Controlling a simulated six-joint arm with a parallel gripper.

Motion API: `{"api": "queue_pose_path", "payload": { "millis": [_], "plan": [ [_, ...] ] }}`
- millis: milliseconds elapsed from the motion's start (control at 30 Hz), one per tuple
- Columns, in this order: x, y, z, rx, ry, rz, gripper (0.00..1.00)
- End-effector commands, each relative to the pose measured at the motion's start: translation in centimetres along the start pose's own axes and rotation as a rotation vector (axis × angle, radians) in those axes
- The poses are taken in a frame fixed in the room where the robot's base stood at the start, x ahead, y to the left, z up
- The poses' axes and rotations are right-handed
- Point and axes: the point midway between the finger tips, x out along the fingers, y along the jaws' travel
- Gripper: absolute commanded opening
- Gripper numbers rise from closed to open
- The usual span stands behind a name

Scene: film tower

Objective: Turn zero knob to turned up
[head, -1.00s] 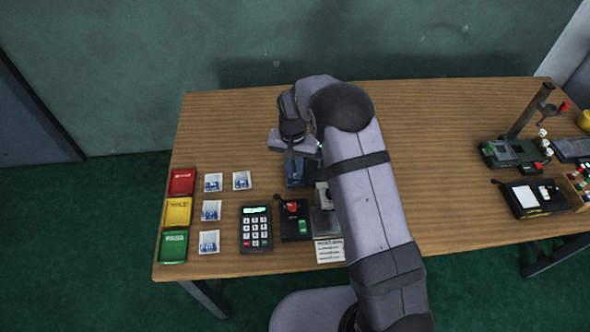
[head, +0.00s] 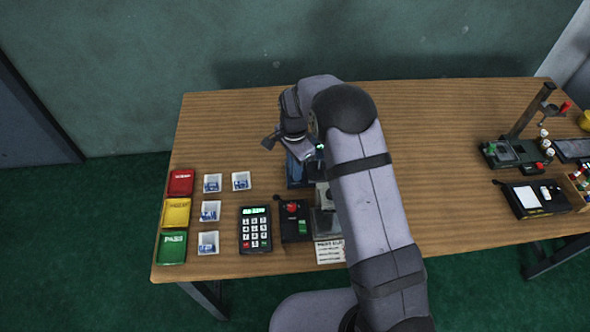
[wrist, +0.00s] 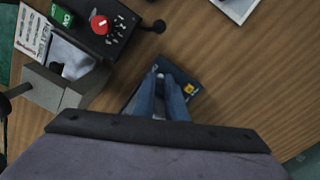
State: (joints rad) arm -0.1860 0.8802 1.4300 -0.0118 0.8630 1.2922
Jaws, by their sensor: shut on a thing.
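In the head view my wrist hides the fingertips.
A black box with a red knob (head: 291,207) and green button stands in front of the device. The table's back middle is clear.

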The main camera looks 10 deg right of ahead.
Motion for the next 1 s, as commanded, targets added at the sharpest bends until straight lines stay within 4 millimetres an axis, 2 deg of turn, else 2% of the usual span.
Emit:
{"api": "queue_pose_path", "payload": {
  "millis": [567, 600, 667, 1000],
  "plan": [
    [-0.08, -0.04, -0.02, 0.039, -0.001, -0.001, 0.0],
    [-0.08, -0.04, -0.02, 0.038, -0.001, -0.001, 0.16],
    [-0.08, -0.04, -0.02, 0.038, -0.001, -0.001, 0.3],
    [-0.15, -0.05, -0.01, 0.038, -0.001, -0.001, 0.3]
  ]
}}
